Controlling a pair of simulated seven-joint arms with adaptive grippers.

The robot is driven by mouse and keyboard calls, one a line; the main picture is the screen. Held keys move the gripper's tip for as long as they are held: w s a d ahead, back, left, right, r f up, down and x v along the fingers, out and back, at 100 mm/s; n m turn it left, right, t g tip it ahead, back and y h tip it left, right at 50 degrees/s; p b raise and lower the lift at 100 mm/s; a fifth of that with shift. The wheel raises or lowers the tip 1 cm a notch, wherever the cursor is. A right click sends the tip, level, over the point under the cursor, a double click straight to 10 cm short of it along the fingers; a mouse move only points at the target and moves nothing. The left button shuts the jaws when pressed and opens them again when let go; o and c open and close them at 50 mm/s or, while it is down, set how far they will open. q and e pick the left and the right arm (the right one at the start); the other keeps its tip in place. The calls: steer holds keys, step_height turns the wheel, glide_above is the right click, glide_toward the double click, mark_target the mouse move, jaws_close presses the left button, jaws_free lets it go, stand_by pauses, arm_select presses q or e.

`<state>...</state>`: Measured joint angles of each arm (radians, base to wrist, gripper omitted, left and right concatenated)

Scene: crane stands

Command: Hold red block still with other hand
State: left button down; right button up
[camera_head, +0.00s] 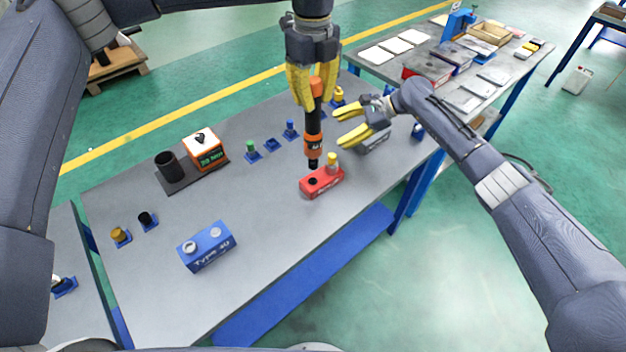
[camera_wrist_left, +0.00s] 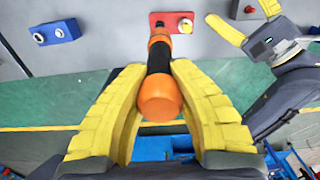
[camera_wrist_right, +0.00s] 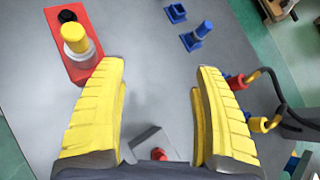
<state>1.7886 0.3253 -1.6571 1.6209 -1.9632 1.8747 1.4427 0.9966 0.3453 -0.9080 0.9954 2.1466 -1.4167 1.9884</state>
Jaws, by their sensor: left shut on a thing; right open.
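The red block (camera_head: 318,186) lies on the grey table, with a yellow-topped cylinder (camera_head: 332,160) and a black round spot on its top. My left gripper (camera_head: 314,98) is shut on an orange and black power screwdriver (camera_head: 313,126), held upright with its tip at or just above the black spot; contact is unclear. The screwdriver's orange end faces the left wrist view (camera_wrist_left: 160,98). My right gripper (camera_head: 343,126) is open and empty, right of and behind the red block. In the right wrist view the red block (camera_wrist_right: 65,45) is at upper left, outside the fingers.
A grey block (camera_head: 376,144) sits below my right gripper. A blue block (camera_head: 207,247) lies front left. Several small blue stands (camera_head: 253,157) line the back. An orange box (camera_head: 205,152) and a black cup (camera_head: 168,166) stand on a dark base. The table between is clear.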

mark_target(335, 171)
steer(key=shift+s+d+f+n+g+h, duration=0.3)
steer(key=shift+s+d+n+g+h, duration=0.1)
steer(key=shift+s+n+g+h, duration=0.5)
steer(key=shift+s+d+f+n+g+h, duration=0.4)
steer(key=shift+s+n+g+h, duration=0.3)
steer(key=shift+s+g, duration=0.3)
steer(key=shift+s+d+f+n+g+h, duration=0.25)
steer(key=shift+s+d+n+g+h, duration=0.15)
steer(key=shift+s+n+g+h, duration=0.45)
steer(key=shift+x, duration=4.4)
steer(key=shift+s, duration=0.2)
steer(key=c, duration=1.3)
